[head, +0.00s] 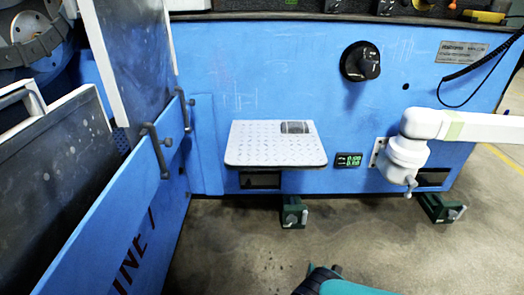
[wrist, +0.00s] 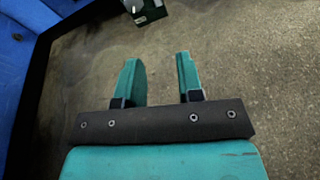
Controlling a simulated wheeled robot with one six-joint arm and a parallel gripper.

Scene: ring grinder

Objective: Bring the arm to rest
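My gripper (wrist: 160,72) is open in the wrist view. Its two teal fingers stand apart with nothing between them, and bare concrete floor shows beyond. In the head view my gripper (head: 322,272) shows at the bottom edge, over the floor in front of the blue machine (head: 270,65). It is apart from the machine. The fingertips are small and dark there, and most of the arm is out of the frame.
A white patterned shelf (head: 275,150) juts from the machine. A white jointed arm (head: 405,150) stands at right. An open blue door (head: 130,215) with a handle is at left. Green feet (head: 293,212) stand under the machine. Open floor (head: 235,255) lies in front.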

